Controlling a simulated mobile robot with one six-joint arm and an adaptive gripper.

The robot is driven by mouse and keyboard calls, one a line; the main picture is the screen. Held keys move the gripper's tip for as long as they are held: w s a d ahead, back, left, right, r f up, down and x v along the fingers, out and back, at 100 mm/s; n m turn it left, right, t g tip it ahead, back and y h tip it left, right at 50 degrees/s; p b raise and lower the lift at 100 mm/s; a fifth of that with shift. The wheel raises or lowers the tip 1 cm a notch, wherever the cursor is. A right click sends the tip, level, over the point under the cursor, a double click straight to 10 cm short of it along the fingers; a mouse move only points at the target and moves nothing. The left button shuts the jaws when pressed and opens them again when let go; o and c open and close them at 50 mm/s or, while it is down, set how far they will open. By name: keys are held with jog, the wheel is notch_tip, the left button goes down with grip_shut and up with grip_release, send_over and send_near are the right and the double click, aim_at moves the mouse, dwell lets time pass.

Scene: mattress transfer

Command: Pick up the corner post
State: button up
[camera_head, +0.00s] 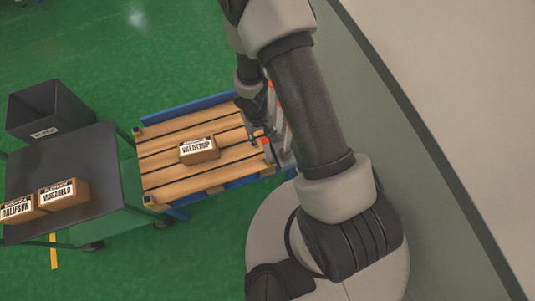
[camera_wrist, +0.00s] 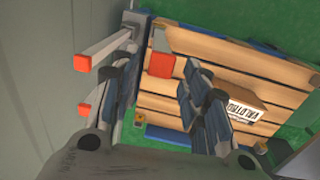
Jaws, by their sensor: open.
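Grey corner posts with orange-red ends stand at the pallet's edge. In the wrist view one post (camera_wrist: 161,63) shows its red end between and just beyond the fingers of my gripper (camera_wrist: 158,85). Its lower part is partly hidden, and I cannot tell whether a finger touches it. Two more red-tipped posts (camera_wrist: 103,45) show to the left, outside the left finger. In the head view my gripper (camera_head: 258,135) is over the pallet's right side, partly hidden by my arm, close to a red end (camera_head: 265,141). The gripper is open and empty.
A wooden pallet (camera_head: 165,180) with blue edges bears a labelled carton (camera_head: 199,150). A grey wall (camera_head: 410,110) is on the right; green floor is clear behind the pallet.

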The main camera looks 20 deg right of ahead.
jog(key=b, duration=0.4)
send_over(268, 152)
jog(key=w, duration=0.1)
jog(key=shift+a+f, duration=0.2)
jog(key=shift+f, duration=1.25)
jog(key=shift+a+f, duration=0.2)
jog(key=shift+f, duration=1.2)
jog(key=shift+r, duration=0.1)
jog(key=shift+c, duration=0.6)
grip_shut()
